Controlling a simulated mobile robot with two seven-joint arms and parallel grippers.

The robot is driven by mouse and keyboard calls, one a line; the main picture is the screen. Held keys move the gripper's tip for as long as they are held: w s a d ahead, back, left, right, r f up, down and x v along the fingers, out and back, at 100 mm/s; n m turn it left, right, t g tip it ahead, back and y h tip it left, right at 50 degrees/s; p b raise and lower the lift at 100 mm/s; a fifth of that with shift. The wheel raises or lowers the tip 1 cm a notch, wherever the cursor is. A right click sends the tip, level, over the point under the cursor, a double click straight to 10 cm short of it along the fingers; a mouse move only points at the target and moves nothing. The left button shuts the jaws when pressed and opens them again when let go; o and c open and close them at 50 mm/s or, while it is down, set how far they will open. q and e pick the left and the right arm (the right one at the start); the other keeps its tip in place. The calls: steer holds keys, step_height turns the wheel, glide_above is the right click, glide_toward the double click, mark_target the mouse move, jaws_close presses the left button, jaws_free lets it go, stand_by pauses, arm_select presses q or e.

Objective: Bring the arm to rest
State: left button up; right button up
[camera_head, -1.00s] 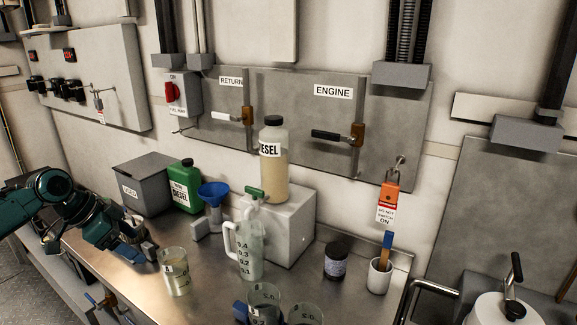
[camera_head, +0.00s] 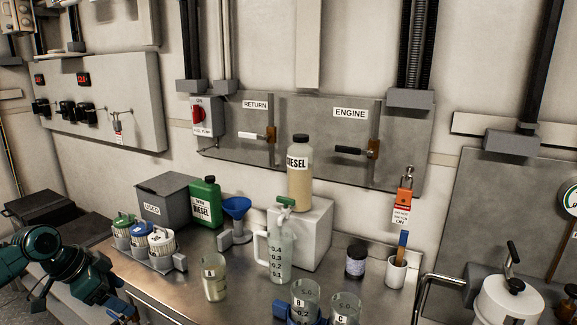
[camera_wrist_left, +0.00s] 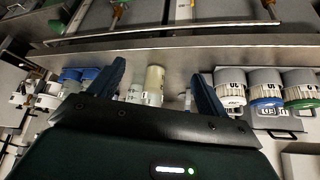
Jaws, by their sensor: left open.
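My left arm comes in at the lower left of the head view. Its gripper (camera_head: 92,290) is in front of the steel bench (camera_head: 160,290), at its left end, and its fingertips are partly cut off or hard to make out. In the left wrist view the two dark fingers of my left gripper (camera_wrist_left: 157,82) stand wide apart, with nothing held between them. A pale beaker (camera_wrist_left: 154,84) shows beyond the gap, apart from the fingers. My right gripper is in neither view.
A rack with several filter-like cups (camera_head: 161,241) stands near the left arm. The grey used box (camera_head: 165,200), green diesel can (camera_head: 204,203), blue funnel (camera_head: 236,208), measuring jug (camera_head: 281,255) and beaker A (camera_head: 214,279) stand on the bench. A dark box (camera_head: 45,208) is at far left.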

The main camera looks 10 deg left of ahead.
arm_select(q)
steer(key=s+d+f+p, duration=0.2)
steer(key=s+d+f, duration=0.2)
steer(key=d+f, duration=1.1)
steer(key=s+d+n+t, duration=0.2)
steer(key=s+d, duration=0.4)
steer(key=d, duration=0.2)
steer(key=s+d+n+t+p, duration=0.1)
steer(key=s+d+n+t, duration=0.1)
steer(key=s+d, duration=0.3)
steer(key=d+t, duration=0.1)
steer(key=d, duration=0.2)
steer(key=shift+s+d+f+n+t, duration=0.2)
steer(key=shift+s+f+n+t, duration=0.1)
steer(key=shift+s, duration=0.1)
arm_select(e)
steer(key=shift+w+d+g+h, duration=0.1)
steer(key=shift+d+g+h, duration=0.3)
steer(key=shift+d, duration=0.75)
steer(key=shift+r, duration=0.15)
